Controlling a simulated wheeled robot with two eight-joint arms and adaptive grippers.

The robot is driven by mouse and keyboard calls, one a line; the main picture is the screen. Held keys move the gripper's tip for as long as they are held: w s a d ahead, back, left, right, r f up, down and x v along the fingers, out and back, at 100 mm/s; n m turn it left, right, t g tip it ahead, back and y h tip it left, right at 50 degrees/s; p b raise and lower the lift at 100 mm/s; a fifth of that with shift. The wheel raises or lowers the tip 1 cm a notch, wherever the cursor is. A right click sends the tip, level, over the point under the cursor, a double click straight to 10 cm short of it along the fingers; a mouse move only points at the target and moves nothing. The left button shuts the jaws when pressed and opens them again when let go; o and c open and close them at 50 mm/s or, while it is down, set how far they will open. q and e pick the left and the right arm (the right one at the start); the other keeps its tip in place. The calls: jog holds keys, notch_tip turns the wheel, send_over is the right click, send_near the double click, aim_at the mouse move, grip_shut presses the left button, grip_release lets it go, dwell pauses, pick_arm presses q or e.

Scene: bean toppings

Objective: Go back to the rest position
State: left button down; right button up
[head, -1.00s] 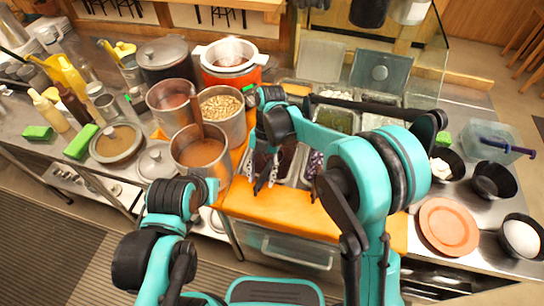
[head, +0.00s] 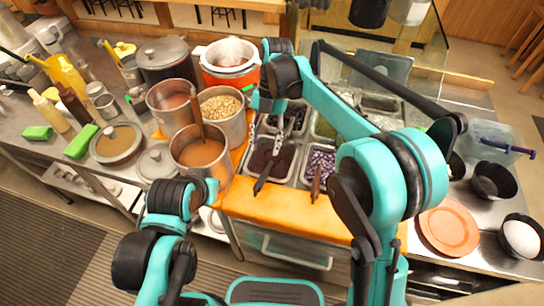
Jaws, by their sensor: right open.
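My right gripper (head: 266,140) is open and empty. It points down over the left part of the topping trays, above the dark red bean tray (head: 270,160). My right arm arches over the counter from the right. My left arm is folded at the lower left, and its gripper does not show. A tray of purple-and-white pieces (head: 322,160) lies right of the bean tray. A dark utensil handle (head: 262,179) and a brown one (head: 316,184) stick out of the trays' front side.
Left of the trays stand a pot of brown liquid (head: 201,153), a pot of beans (head: 220,106) and an orange cooker (head: 230,76). An orange board (head: 285,216) runs along the front edge. On the right are a pink plate (head: 449,230) and black bowls (head: 494,181).

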jog(key=shift+r, duration=0.2)
dwell(0.4)
jog(key=s+d+r+m+t, duration=0.2)
jog(key=d+m+t, duration=0.1)
jog(key=d+m, duration=0.35)
jog(key=s+d+r+m+t, duration=0.1)
jog(key=s+d+m+t, duration=0.15)
jog(key=d+m, duration=0.4)
jog(key=s+d+f+m+t, duration=0.2)
jog(key=s+d+m+t, duration=0.1)
jog(key=m, duration=0.7)
jog(key=s+d+f+m+t+h, duration=0.1)
jog(key=s+d+f+m+t, duration=0.1)
jog(key=s+d+m, duration=0.4)
jog(key=shift+d+m+t, duration=0.45)
jog(key=shift+d+m, duration=0.2)
jog(key=shift+m, duration=1.55)
